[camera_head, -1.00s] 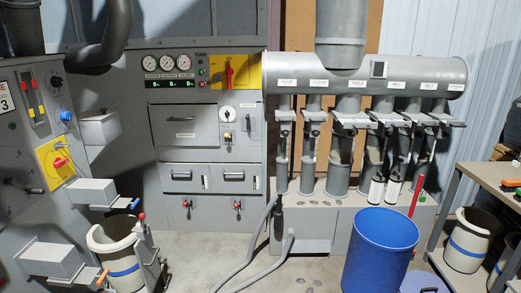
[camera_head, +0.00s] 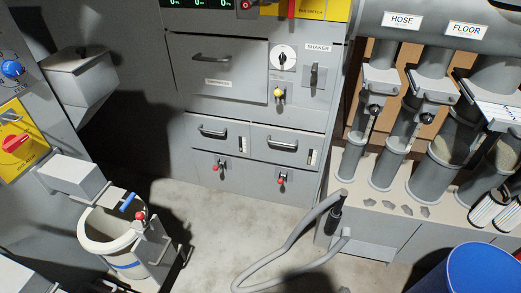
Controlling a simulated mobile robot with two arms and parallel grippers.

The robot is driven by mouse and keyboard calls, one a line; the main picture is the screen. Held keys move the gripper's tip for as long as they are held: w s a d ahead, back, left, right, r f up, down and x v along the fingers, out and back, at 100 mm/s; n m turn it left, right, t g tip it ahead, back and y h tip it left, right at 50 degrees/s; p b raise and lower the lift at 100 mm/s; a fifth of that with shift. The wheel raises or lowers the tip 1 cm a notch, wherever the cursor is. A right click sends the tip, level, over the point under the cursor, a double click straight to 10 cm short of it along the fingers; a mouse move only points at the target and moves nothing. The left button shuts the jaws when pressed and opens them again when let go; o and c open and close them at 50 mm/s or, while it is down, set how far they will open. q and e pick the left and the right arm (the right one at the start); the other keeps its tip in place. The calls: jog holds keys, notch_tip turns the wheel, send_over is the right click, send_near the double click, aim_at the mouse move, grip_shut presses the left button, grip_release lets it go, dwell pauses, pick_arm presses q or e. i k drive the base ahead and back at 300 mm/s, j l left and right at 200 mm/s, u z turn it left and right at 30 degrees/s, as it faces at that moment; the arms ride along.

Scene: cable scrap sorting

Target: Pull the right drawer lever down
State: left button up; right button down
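Two drawers sit side by side low in the grey cabinet, the left drawer (camera_head: 212,132) and the right drawer (camera_head: 284,145), each with a curved metal handle. Both look shut. Under the right drawer is a small lever with a red knob, the right drawer lever (camera_head: 281,180). A matching left drawer lever (camera_head: 221,167) is under the left drawer. Both levers are small in the picture, and I cannot tell their exact angle. Neither of my grippers shows in the head view.
A hose (camera_head: 290,245) loops over the floor right of the cabinet. A blue bin (camera_head: 484,270) stands at the lower right. A cream bucket (camera_head: 97,246) stands at the lower left beside a metal stand. The floor (camera_head: 215,215) before the drawers is clear.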

aim_at(280, 181)
jog(key=i+j, duration=0.15)
jog(key=i, duration=0.6)
jog(key=i+j+u, duration=0.1)
jog(key=i, duration=0.6)
